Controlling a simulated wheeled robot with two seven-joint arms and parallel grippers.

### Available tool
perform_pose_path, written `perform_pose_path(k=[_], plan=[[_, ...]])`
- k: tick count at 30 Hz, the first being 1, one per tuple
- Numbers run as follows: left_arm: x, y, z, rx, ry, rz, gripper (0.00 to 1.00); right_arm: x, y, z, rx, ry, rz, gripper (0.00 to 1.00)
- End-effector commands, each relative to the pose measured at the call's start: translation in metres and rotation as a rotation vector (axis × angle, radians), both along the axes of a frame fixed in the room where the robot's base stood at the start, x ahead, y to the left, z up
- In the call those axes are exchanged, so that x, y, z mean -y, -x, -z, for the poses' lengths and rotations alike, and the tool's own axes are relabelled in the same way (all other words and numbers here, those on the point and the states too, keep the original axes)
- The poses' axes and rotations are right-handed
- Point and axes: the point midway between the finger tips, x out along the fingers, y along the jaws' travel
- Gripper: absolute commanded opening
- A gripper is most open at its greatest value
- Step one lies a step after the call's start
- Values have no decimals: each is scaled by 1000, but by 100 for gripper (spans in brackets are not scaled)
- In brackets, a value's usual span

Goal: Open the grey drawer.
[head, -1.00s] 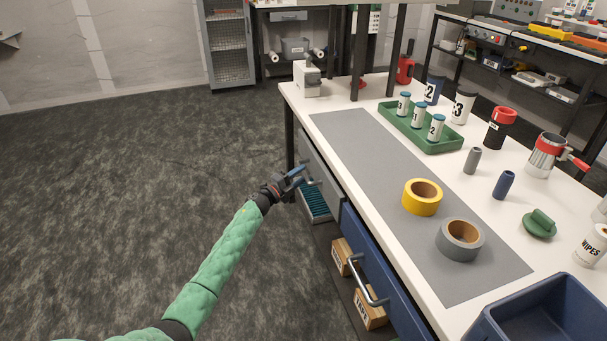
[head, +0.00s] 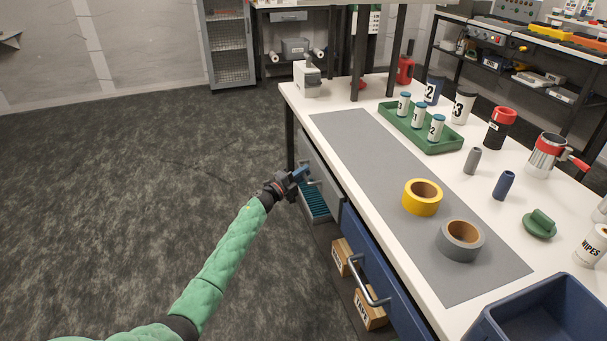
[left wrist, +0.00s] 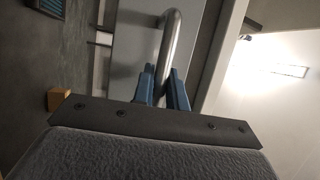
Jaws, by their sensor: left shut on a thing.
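The grey drawer (head: 329,188) is under the near edge of the white bench, beyond the blue drawer. My left gripper (head: 302,175) is at this handle. In the left wrist view its blue fingers (left wrist: 164,88) are on either side of the handle's end, shut on it. In the head view the gripper hides part of the handle. My right gripper is not in view.
The blue drawer (head: 385,285) with its own handle (head: 362,280) is nearer. Tape rolls and a green tray (head: 455,144) stand on the bench. The floor at left is clear.

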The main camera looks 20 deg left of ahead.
Motion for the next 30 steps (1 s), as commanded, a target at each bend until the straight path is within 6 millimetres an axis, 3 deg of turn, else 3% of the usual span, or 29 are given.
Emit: perform_pose_path(k=[8,24,30], plan=[[-30,20,1,-3,-3,-2,0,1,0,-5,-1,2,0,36],[-148,100,2,-4,-3,-1,0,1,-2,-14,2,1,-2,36],[-182,123,3,-3,-2,-1,0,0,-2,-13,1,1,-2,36]])
